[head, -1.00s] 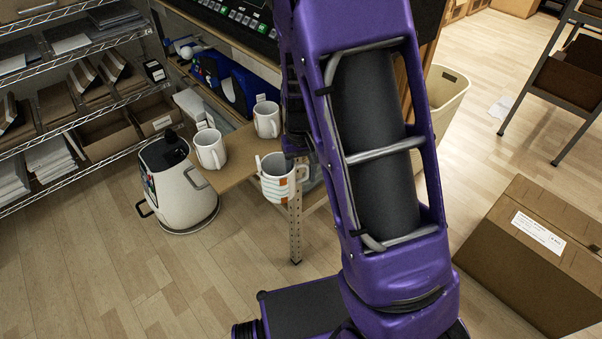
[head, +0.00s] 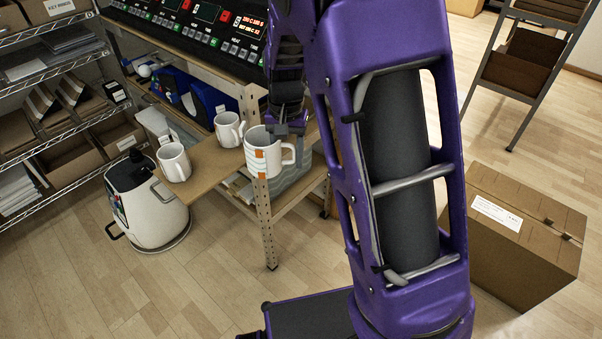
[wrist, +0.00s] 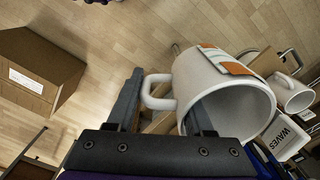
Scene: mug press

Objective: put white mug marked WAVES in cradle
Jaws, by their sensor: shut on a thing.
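My gripper (wrist: 163,105) is shut on a white mug with orange patches (wrist: 228,85). In the wrist view one finger is inside the mug's mouth and the other is outside, past the handle. In the head view this mug (head: 256,166) is held at the front right edge of a wooden board, overlapping it in the picture; I cannot tell whether it touches. No WAVES mark is readable on it. I cannot make out the cradle; blue machines (head: 212,98) stand behind.
Two other white mugs (head: 174,163) (head: 229,129) stand on the wooden board (head: 207,166). A white canister (head: 150,208) is on the floor at left, near the wire shelves (head: 50,65). A control panel (head: 205,28) is above. A cardboard box (head: 515,230) lies at right.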

